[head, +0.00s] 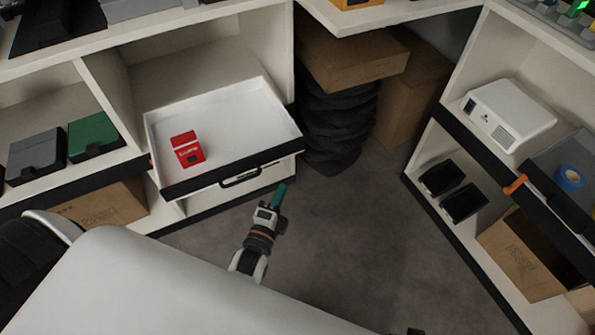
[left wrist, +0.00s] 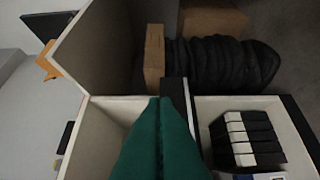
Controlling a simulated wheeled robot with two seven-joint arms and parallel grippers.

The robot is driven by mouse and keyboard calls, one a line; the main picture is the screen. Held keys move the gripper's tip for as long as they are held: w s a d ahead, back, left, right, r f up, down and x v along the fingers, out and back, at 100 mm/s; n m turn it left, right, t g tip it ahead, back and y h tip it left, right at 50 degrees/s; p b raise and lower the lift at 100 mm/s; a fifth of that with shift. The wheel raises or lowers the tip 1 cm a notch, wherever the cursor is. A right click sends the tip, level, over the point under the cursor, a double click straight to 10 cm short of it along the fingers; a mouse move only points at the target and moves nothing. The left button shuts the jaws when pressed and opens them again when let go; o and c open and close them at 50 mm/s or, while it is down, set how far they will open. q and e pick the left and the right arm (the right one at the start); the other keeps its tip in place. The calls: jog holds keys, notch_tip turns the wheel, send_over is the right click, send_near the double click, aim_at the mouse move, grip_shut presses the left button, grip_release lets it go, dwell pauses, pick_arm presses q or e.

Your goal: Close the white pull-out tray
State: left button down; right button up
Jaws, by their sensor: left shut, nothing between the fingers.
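The white pull-out tray (head: 240,111) sticks out of the shelf unit at the left in the head view. Its front is black with a black handle (head: 240,178). A red box (head: 187,149) lies inside, left of the middle. My left gripper (head: 280,194), with green fingers, is shut and empty. In the head view it appears just in front of the tray front, right of the handle; I cannot tell if it touches. In the left wrist view the green fingers (left wrist: 161,102) are together and hide part of the white furniture behind them. My right gripper is not in view.
Another shelf unit at the right holds a white projector (head: 508,113) and black bins (head: 463,202). The grey floor (head: 345,235) between the units is clear.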

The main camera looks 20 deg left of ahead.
pick_arm(q)
jog(key=b, duration=0.2)
send_near(291, 144)
jog(key=w+d, duration=0.2)
jog(key=w, duration=0.2)
jog(key=shift+w+a, duration=0.5)
jog(key=shift+a, duration=0.3)
jog(key=shift+w+a+r, duration=0.1)
jog(key=shift+w+a, duration=0.3)
jog(key=shift+a, duration=0.05)
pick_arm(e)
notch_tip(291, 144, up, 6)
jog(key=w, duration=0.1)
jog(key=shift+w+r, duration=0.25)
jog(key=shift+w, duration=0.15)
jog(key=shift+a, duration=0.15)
